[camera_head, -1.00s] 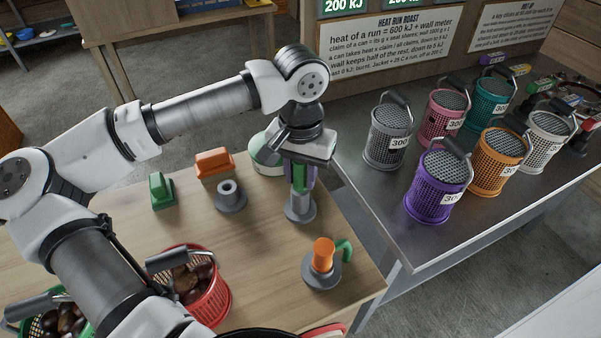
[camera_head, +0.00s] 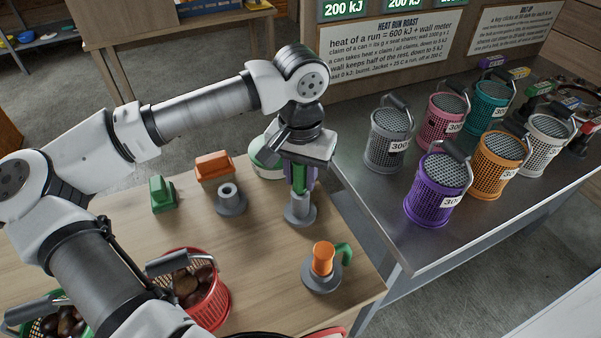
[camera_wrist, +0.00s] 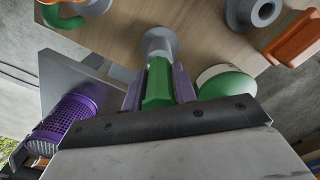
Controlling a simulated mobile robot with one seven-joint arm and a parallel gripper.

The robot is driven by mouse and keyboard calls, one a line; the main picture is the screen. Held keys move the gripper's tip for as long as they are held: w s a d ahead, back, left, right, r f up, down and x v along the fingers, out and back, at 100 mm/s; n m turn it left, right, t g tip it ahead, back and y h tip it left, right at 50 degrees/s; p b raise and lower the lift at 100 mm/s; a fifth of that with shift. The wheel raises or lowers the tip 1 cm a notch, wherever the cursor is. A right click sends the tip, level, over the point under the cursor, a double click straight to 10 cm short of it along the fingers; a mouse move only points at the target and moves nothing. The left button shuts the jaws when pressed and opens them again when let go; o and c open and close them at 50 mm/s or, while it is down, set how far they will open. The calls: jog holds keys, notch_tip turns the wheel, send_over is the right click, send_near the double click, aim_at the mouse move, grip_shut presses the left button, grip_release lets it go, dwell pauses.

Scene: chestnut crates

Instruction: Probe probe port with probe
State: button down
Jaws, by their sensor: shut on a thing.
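My gripper (camera_head: 301,186) has purple fingers and is shut on the green probe, which also shows between the fingers in the wrist view (camera_wrist: 157,84). The probe is upright over a grey flanged port (camera_head: 300,209), and the same port shows beyond it in the wrist view (camera_wrist: 159,42). The probe's lower end meets the top of the port. I cannot tell how deep it sits inside. The port's mouth is hidden by the probe.
A second grey port (camera_head: 231,203) with an open hole stands left, near an orange block (camera_head: 213,165) and a green block (camera_head: 163,194). An orange-topped fitting (camera_head: 322,259) stands in front. A white-green round container (camera_head: 265,160) is close behind my gripper. Chestnut baskets (camera_head: 211,304) stand front left.

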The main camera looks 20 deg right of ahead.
jog(key=shift+r+p, duration=1.45)
jog(key=shift+r, duration=1.7)
